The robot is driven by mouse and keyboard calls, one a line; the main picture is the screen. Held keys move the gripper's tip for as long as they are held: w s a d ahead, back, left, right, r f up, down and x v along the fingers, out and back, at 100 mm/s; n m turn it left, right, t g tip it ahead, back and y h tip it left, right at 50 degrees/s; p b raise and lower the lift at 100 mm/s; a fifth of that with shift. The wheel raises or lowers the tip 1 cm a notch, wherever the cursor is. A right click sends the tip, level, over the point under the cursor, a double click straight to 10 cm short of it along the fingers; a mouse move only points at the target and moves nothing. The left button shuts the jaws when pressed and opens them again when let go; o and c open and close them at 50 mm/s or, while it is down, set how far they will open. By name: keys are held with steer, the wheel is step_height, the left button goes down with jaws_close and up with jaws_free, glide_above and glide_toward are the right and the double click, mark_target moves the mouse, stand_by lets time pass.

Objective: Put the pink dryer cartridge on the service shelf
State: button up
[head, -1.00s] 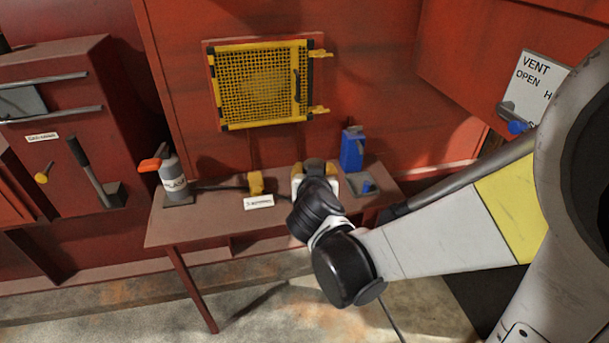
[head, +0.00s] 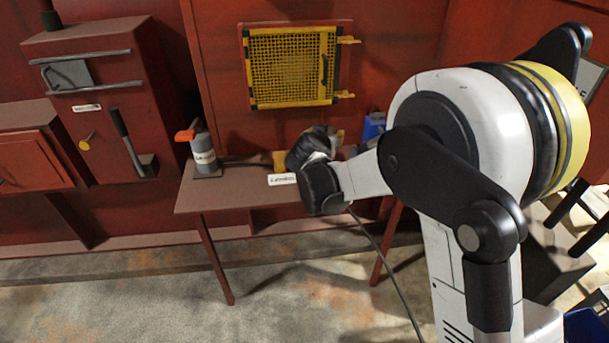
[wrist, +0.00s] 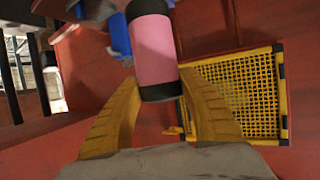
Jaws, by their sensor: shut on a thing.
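The pink dryer cartridge (wrist: 153,50), with black end bands, is held between the yellow fingers of my gripper (wrist: 162,82) in the wrist view. My gripper is shut on it. In the head view my dark wrist hides the cartridge and most of the gripper, above the right part of a brown shelf-like table (head: 222,195). I cannot tell from the pictures whether the cartridge touches the table.
A grey bottle with an orange top (head: 203,155) stands at the table's left. A yellow block (head: 279,160) stands behind the label. A blue object (head: 372,127) is at the right, partly hidden by my arm. A yellow mesh panel (head: 292,68) is on the wall. The table's left front is clear.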

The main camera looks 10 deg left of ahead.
steer(key=w+a+f+n+y, duration=0.1)
steer(key=w+a+f, duration=0.2)
steer(key=a, duration=0.6)
steer(key=w+a+f, duration=0.3)
steer(key=a, duration=0.5)
steer(key=s+a+f+b, duration=0.5)
steer(key=a+f, duration=0.5)
steer(key=shift+s+f, duration=0.3)
steer(key=shift+s, duration=0.05)
steer(key=shift+a, duration=0.1)
steer(key=shift+f+b, duration=0.15)
steer(key=shift+b, duration=0.15)
steer(key=o, duration=1.3)
